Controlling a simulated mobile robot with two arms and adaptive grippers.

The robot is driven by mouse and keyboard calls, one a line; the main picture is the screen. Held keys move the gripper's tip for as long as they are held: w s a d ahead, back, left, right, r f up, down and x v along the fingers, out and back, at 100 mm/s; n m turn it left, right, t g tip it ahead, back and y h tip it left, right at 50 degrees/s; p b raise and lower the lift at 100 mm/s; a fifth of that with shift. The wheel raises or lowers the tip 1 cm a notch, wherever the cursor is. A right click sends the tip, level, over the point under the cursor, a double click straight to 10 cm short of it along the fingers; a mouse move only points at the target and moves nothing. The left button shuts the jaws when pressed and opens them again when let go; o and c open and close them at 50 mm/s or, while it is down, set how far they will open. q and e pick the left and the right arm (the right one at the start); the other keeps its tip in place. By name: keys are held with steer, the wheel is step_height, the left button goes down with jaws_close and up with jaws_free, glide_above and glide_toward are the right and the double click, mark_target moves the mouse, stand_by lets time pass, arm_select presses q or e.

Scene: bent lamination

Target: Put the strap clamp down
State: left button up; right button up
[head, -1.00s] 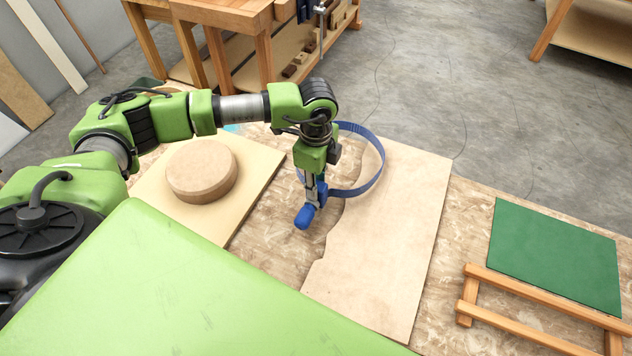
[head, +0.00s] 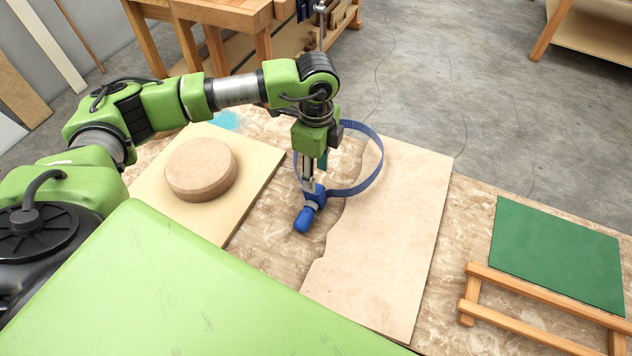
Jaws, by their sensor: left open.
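The blue strap clamp (head: 369,182) rests at the middle of the work table (head: 264,245). Its strap forms a standing loop, and its blue handle (head: 303,220) points toward the front left. The loop reaches over the left edge of a thin pale wooden sheet (head: 385,240). My left gripper (head: 310,183) points down just above the clamp's buckle and handle. It is open, and its fingertips are close to the clamp; whether they touch it cannot be told. My left arm hides part of the loop's far left side. My right gripper does not show.
A round wooden disc (head: 201,169) lies on a pale board (head: 248,190) to the left. A green mat (head: 556,252) and a wooden frame (head: 535,302) are at the right. A wooden bench (head: 225,15) stands behind the table.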

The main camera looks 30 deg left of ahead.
arm_select(q)
step_height(320, 180, up, 8)
steer(key=b, duration=0.2)
